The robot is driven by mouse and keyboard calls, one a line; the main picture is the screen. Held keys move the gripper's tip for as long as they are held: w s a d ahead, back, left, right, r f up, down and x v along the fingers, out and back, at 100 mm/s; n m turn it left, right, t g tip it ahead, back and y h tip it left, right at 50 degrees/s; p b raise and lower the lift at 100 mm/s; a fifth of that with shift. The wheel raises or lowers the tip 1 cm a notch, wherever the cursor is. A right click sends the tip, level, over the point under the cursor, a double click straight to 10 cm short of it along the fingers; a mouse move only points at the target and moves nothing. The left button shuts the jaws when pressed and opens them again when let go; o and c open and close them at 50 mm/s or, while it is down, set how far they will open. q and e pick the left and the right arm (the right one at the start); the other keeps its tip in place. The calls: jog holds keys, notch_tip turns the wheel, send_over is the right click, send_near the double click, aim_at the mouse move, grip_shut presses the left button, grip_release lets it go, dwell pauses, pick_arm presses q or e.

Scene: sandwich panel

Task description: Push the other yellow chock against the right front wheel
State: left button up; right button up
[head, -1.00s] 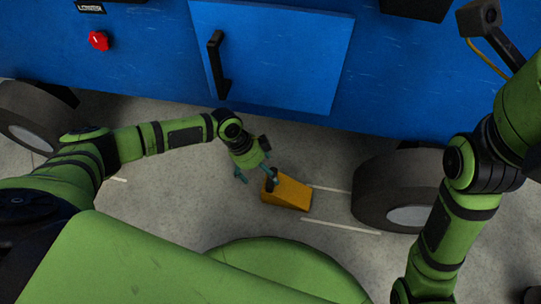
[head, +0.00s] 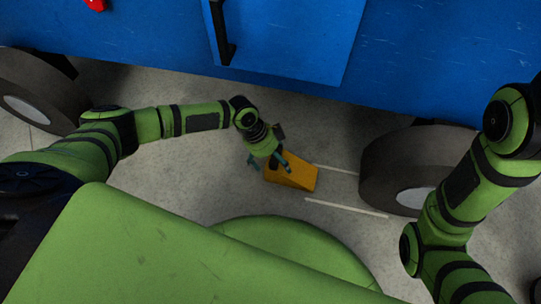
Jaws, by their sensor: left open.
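The yellow chock (head: 298,175) is a wedge on the floor, with its thin end to the right. The right front wheel (head: 407,170) is dark with a pale hub and stands to the right of the chock. A gap of bare floor lies between them. My left gripper (head: 269,164) is open at the chock's tall left end, with its fingers over or beside that end. Whether they touch it I cannot tell. My right arm comes in at the right and its gripper is out of view.
The blue vehicle body (head: 150,45) with a door and black handle (head: 222,35) stands above the floor. Another wheel (head: 40,95) is at the left. White lines (head: 345,208) run on the floor between chock and wheel.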

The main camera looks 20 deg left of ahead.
pick_arm(q)
jog(key=shift+d+f, duration=0.15)
jog(key=shift+f, duration=0.15)
jog(key=c, duration=1.6)
jog(key=shift+c, duration=0.2)
jog(key=shift+d, duration=0.1)
